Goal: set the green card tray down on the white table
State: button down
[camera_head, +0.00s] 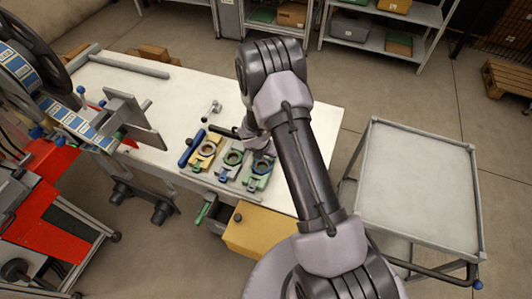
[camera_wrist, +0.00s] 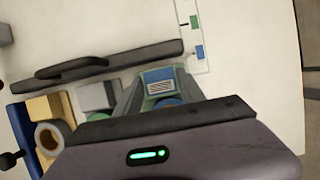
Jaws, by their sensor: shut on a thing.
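The white table (camera_head: 185,97) stands in the middle of the head view, and its bare top also shows in the wrist view (camera_wrist: 255,110). My gripper (camera_head: 262,152) is low over the table's front right part. In the wrist view it is shut on a green card tray (camera_wrist: 160,96) with a blue and white striped label. Most of the tray is hidden behind my gripper's body. In the head view my wrist covers part of this area, so I cannot tell whether the tray touches the table.
A yellow holder with a grey ring (camera_wrist: 48,137) and a blue bar (camera_wrist: 20,140) lie left of my gripper. A dark handled bar (camera_wrist: 105,62) lies behind it. The table is clear to the right. A grey cart (camera_head: 420,185) stands at right, a reel machine (camera_head: 30,75) at left.

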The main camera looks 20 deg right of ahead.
jog(key=c, duration=0.7)
grip_release()
jog(key=p+v, duration=0.4)
jog(key=v, duration=0.8)
notch_tip(320, 180, up, 9)
jog(key=m, duration=0.5)
send_over(262, 167)
jog(key=d, duration=0.1)
jog(key=s+r+m+h, duration=0.1)
jog(key=s+r+m, duration=0.2)
jog(key=r+m, duration=0.3)
jog(key=s+r+m, duration=0.4)
jog(key=r+m, duration=0.1)
jog(key=r, duration=0.4)
jog(key=s+a+r+m+t+y, duration=0.1)
jog(key=s+a+r+m+y, duration=0.2)
jog(key=s+a+r+m, duration=0.2)
jog(key=s+a+r+m+t+y, duration=0.1)
jog(key=s+a+r+m+y, duration=0.2)
jog(key=s+m, duration=0.7)
jog(key=s+a+r, duration=0.2)
jog(key=a, duration=0.2)
jog(key=shift+a+t, duration=0.3)
jog(key=shift+a, duration=0.05)
